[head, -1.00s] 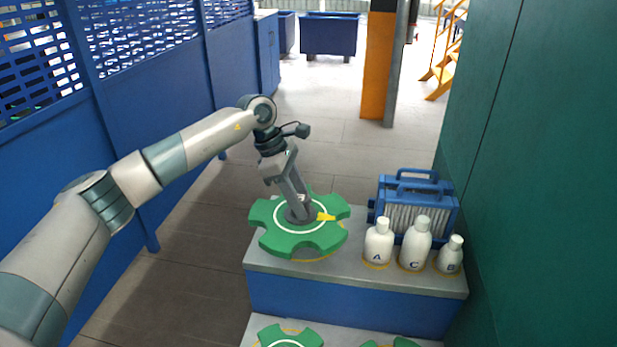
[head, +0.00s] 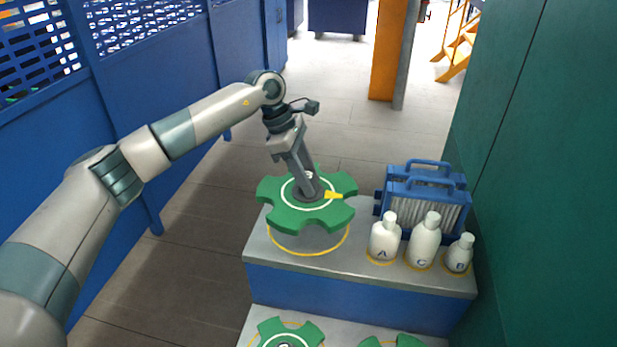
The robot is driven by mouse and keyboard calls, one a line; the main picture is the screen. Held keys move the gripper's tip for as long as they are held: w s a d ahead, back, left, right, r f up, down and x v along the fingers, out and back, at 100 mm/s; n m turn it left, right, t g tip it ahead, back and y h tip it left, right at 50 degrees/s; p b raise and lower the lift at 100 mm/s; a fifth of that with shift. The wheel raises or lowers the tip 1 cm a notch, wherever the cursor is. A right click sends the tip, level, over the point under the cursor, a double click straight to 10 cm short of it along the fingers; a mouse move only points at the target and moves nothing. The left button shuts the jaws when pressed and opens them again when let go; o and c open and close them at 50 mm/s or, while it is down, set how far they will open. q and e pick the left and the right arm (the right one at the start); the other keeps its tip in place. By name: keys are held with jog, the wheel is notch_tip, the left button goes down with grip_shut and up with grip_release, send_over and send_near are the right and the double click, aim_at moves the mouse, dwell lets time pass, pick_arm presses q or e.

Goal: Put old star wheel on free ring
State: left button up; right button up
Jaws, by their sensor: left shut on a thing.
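A green star wheel (head: 334,212) with a white circle and a yellow mark is in my left gripper (head: 309,194) in the head view. The gripper is shut on the wheel's grey hub. The wheel is held level above the upper grey bench top. A yellow ring (head: 322,252) on that bench shows partly below the wheel; the rest of it is hidden. Another green star wheel (head: 272,327) lies on the lower shelf at the bottom edge. Part of a further green wheel (head: 402,341) shows to its right. My right gripper is not in view.
Three white bottles, A (head: 384,238), C (head: 425,241) and B (head: 460,254), stand on yellow rings at the bench's right. Blue-framed filter units (head: 424,190) stand behind them. A green wall (head: 545,200) closes the right side. Blue panels (head: 150,110) line the left.

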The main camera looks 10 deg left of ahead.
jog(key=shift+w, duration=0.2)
